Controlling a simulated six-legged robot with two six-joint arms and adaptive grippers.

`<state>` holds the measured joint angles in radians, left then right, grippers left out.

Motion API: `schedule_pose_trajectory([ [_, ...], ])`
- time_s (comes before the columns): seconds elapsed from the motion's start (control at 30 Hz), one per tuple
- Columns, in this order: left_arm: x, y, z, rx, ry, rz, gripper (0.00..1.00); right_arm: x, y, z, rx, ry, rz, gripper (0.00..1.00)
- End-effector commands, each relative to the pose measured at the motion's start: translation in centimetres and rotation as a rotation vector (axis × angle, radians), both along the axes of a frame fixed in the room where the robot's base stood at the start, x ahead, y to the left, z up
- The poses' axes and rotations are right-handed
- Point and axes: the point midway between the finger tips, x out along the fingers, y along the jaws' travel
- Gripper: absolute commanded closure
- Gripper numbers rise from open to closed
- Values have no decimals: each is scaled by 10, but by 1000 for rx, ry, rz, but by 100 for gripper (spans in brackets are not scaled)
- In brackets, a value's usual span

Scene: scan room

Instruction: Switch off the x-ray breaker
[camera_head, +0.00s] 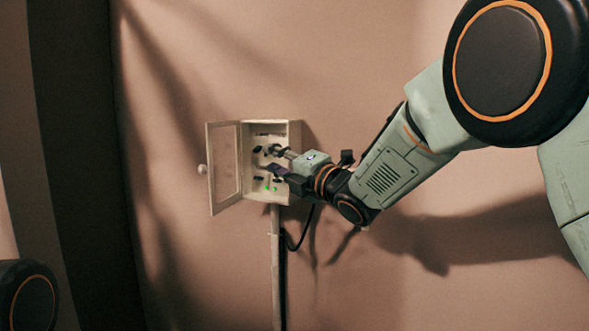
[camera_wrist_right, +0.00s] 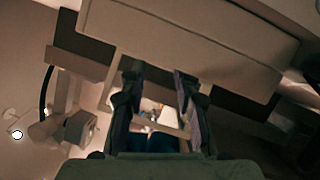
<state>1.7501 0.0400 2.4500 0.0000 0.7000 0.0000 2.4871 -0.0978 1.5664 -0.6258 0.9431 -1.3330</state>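The cream breaker box (camera_head: 294,134) is fixed to the wall, and its framed door (camera_head: 225,165) with a round knob stands open to the left. Inside are dark switches (camera_head: 258,178) and small green lights (camera_head: 272,188). My right gripper (camera_head: 268,160) reaches in from the right, with its fingers at the open front of the box and partly covering the switches. Its fingers are apart, and the wrist view shows a gap between them (camera_wrist_right: 158,95). I cannot tell whether a finger touches a switch. Labels and switch positions are too small to read. My left gripper is out of view.
A pole (camera_head: 276,250) runs down below the box, with a black cable (camera_head: 297,243) beside it. The plain wall (camera_head: 370,60) is clear around the box. A dark vertical band (camera_head: 80,150) stands at the left.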

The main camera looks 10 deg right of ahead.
Motion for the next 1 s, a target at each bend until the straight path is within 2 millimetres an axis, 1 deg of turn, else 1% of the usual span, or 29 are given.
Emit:
schedule_pose_trajectory([
  [0.03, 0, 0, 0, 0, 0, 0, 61, -7, -5, 0, 3, 1, -1, 69],
  [0.2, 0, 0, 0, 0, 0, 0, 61, -29, -19, -4, 3, 1, -1, 69],
  [0.4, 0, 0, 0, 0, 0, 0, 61, -46, -30, -8, 0, 1, 0, 69],
  [0.57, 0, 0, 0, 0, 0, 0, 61, -51, -33, -9, 1, 1, 1, 69],
  [0.87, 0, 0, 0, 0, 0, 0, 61, -51, -33, -9, 3, 2, 1, 69],
  [0.97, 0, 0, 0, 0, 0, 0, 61, -51, -33, -10, 45, 35, 7, 69],
  [1.0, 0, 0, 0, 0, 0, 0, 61, -50, -34, -11, 83, 65, 6, 69],
])
